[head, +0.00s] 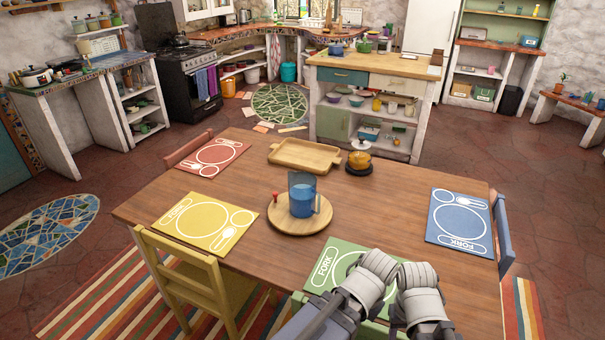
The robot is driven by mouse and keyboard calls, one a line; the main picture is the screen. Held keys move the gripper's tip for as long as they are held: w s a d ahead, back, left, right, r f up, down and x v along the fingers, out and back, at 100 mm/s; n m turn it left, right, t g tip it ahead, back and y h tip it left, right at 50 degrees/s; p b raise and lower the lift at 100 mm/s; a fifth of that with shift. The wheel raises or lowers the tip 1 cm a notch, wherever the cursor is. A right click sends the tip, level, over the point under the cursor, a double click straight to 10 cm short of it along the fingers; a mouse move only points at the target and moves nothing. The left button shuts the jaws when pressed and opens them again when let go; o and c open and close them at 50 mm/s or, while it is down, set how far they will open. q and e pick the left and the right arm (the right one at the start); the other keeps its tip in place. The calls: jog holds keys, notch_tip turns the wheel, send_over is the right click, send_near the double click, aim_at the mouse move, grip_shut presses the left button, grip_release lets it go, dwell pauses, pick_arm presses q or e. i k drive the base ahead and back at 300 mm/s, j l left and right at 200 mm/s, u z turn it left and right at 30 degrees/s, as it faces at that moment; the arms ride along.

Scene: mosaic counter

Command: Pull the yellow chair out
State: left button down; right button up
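The yellow chair (180,265) stands at the near left side of the wooden table (390,200), in front of the yellow placemat (205,222). Its open-frame back faces me and its seat reaches in toward the table edge. The lower legs are partly out of frame. My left gripper (372,268) and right gripper (417,278) are close together over the green placemat (325,268), well to the right of the chair and apart from it. Their fingers are not clearly visible, so I cannot tell whether they are open or shut.
A round board (300,222) with a blue pitcher (302,195), a wooden tray (303,154) and an orange pot (360,160) stand on the table. A red chair (187,148) and a blue chair (503,235) flank it. Striped rug (95,300) lies open left of the yellow chair.

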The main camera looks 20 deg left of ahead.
aim_at(199, 281)
jog(key=i+j, duration=0.1)
jog(key=j, duration=1.65)
jog(key=i+j, duration=0.15)
jog(key=j, duration=0.75)
jog(key=k+l, duration=0.55)
jog(key=k, duration=0.25)
jog(key=z, duration=0.05)
